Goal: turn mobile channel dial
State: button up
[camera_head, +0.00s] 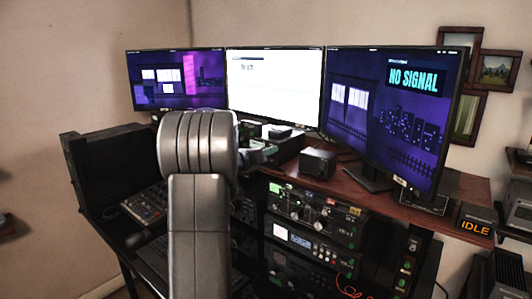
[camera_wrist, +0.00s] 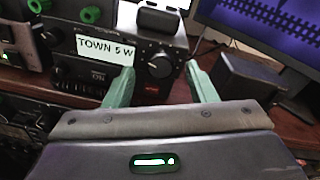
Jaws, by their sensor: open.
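In the wrist view a dark round dial (camera_wrist: 160,66) with a white pointer line sits at the right end of a dark radio's front (camera_wrist: 85,72). A white display left of the dial reads "TOWN 5 W". My gripper (camera_wrist: 159,68) is open, its two green fingers on either side of the dial. A gap shows between each finger and the dial, and how far the tips reach in depth I cannot tell. In the head view my arm hides the dial and most of the gripper.
A dark box (camera_head: 318,162) stands on the wooden shelf just right of the radio; it also shows in the wrist view (camera_wrist: 246,80). Three monitors stand behind. A rack unit with knobs (camera_head: 312,213) sits below. An "IDLE" sign (camera_head: 476,227) is at right.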

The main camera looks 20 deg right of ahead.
jog(key=f+b+v, duration=0.1)
jog(key=v, duration=1.1)
jog(key=shift+a+r+b, duration=0.2)
jog(key=shift+r+b, duration=0.2)
jog(key=shift+r, duration=0.1)
jog(key=shift+s, duration=0.1)
jog(key=p+x, duration=0.2)
jog(key=x, duration=1.1)
jog(key=shift+d, duration=0.4)
